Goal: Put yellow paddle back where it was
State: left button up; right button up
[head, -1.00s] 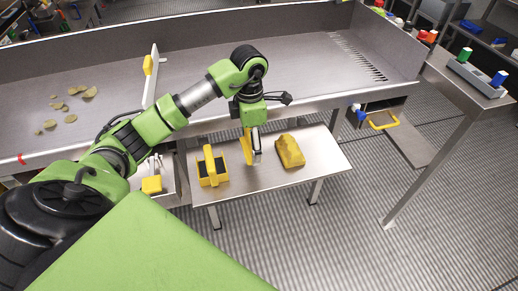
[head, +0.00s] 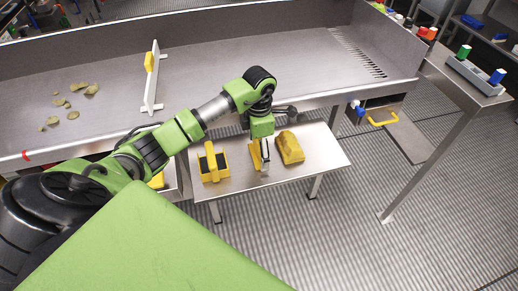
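My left gripper (head: 263,168) points down over the small steel table (head: 235,190). A flat yellow piece, which looks like the yellow paddle (head: 255,154), stands upright along its fingers and appears held between them. Its lower end is close to the tabletop; I cannot tell whether it touches. To the left on the same table is a yellow holder (head: 213,173) with dark openings and an upright middle part. To the right is a lumpy yellow object (head: 290,148), close to the gripper. My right gripper is not in view.
A long steel trough (head: 240,60) runs behind the small table. A yellow handle (head: 383,121) sticks out below the trough at right. The small table's right end is clear.

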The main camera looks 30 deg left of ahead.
pick_arm(q)
jog(key=shift+o, duration=0.3)
jog(key=shift+r, duration=0.5)
notch_tip(320, 180, up, 11)
jog(key=shift+r+b, duration=0.15)
jog(key=shift+b, duration=0.9)
